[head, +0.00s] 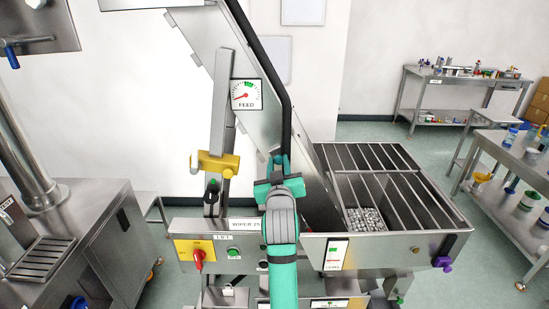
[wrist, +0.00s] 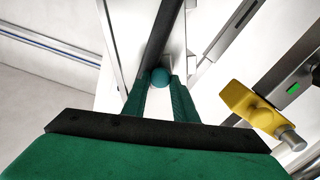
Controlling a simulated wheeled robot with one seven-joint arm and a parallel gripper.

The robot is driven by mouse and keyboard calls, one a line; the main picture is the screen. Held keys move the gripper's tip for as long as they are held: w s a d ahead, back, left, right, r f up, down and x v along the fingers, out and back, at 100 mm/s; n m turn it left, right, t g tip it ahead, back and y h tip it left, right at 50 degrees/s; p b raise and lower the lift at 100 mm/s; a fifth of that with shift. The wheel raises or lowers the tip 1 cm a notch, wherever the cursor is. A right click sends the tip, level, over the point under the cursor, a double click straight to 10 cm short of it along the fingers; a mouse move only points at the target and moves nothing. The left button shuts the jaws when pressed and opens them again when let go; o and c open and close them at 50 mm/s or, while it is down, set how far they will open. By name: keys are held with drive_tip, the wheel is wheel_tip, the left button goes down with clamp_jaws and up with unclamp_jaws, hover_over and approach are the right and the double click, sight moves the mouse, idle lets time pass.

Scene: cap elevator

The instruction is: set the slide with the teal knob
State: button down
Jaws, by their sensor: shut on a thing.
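The teal knob (wrist: 160,76) shows in the wrist view as a small round ball between my fingertips, at the lower visible end of a dark strip. My gripper (wrist: 161,84) is shut on it. In the head view my gripper (head: 279,165) is against the right side of the steep metal elevator (head: 240,55), near a dark bar (head: 287,125); there it hides the knob. The slide itself cannot be told apart clearly. A FEED dial (head: 246,95) left of the bar has its red needle pointing lower left, with a green band at the top.
A yellow clamp (head: 215,164) sits on an upright left of my gripper and also shows in the wrist view (wrist: 250,108). Below it is a panel with a red switch (head: 198,256). A barred hopper (head: 385,190) holding small pale pieces stands at right.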

drive_tip(key=shift+d+f, duration=0.5)
drive_tip(key=shift+f, duration=0.35)
drive_tip(key=c, duration=1.4)
unclamp_jaws()
drive_tip(key=shift+c, duration=0.2)
drive_tip(key=shift+s+r, duration=0.1)
drive_tip(key=shift+s, duration=0.2)
drive_tip(key=s, duration=1)
drive_tip(key=shift+s, duration=0.15)
